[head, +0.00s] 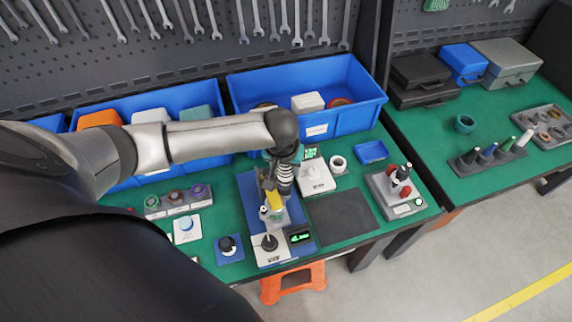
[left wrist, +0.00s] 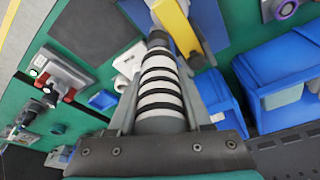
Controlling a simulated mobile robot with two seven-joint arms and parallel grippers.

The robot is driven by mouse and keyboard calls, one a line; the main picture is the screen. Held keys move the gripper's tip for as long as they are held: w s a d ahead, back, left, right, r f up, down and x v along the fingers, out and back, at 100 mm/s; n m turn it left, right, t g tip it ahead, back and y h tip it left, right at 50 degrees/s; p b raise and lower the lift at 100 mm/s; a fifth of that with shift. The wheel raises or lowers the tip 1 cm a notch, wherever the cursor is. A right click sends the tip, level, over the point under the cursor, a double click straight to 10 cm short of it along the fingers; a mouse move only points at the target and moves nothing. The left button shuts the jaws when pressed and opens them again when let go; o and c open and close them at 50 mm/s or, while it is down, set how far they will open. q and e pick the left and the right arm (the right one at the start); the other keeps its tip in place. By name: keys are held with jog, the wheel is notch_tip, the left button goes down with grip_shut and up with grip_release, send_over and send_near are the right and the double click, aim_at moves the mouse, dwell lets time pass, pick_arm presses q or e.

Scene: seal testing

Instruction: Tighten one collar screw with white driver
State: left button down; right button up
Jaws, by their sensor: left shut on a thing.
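My left gripper (head: 284,172) is over the front middle of the near bench. It is shut on a black-and-white striped cylinder (left wrist: 162,88), which sits between both fingers in the left wrist view. The cylinder's dark end points toward a yellow part (left wrist: 176,22), which also shows on the blue fixture (head: 250,190) in the head view. Whether the cylinder touches the fixture I cannot tell. A white-topped driver (head: 524,139) stands in a dark rack on the right bench, beside black, blue and green ones. I cannot make out a collar screw. My right gripper is not in view.
A grey stand with red and black fittings (head: 398,188) is at the near bench's right end. A dark mat (head: 342,217) lies bare beside the fixture. A small green-lit display (head: 299,237) is at the front. Blue bins (head: 350,105) line the back. An orange stool (head: 292,284) is below.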

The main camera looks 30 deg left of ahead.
pick_arm(q)
jog(key=shift+f+p, duration=0.2)
jog(key=shift+p, duration=0.8)
dwell(2.5)
jog(key=shift+r, duration=0.1)
jog(key=shift+r, duration=0.15)
notch_tip(320, 180, up, 2)
jog(key=p, duration=0.2)
jog(key=shift+r+p, duration=0.2)
jog(key=shift+p, duration=0.1)
jog(key=shift+r, duration=1.1)
